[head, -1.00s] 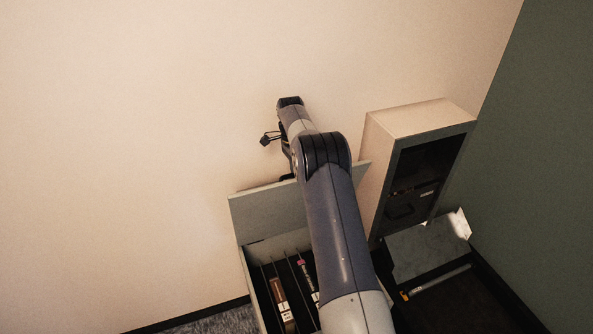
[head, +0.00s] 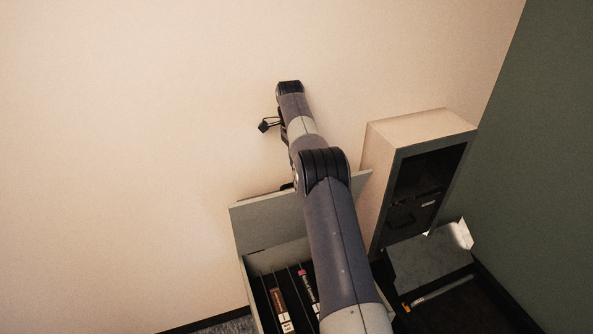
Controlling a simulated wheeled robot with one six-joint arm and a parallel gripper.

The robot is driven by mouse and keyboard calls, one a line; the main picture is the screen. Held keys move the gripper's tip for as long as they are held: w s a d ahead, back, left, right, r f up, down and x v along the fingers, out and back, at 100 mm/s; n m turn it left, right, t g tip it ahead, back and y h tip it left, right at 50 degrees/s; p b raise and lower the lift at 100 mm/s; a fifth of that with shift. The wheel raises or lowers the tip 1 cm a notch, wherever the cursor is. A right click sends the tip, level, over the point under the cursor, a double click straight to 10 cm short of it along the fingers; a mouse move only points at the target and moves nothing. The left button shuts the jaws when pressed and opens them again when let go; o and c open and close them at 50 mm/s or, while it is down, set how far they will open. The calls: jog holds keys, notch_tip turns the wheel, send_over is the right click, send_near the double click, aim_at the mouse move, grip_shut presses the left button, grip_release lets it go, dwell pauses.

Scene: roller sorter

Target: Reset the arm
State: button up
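My arm reaches from the bottom of the head view up toward the beige wall, bent at a dark elbow joint. My gripper (head: 264,126) shows as a small dark shape sticking out to the left near the arm's far end, apart from the objects below. It is too small and partly hidden behind the arm to tell whether it is open or shut. No held thing can be made out.
Below the arm stands a grey sorter box (head: 262,212) with dark slots. A brown item (head: 280,305) and a pink-ended item (head: 304,278) lie in them. A tall cabinet (head: 420,128) with a dark front stands to the right, close to the arm. The upper left wall area is clear.

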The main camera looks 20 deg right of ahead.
jog(key=shift+r, duration=0.45)
jog(key=shift+f, duration=0.15)
jog(key=shift+x, duration=3.6)
jog(key=shift+s, duration=0.15)
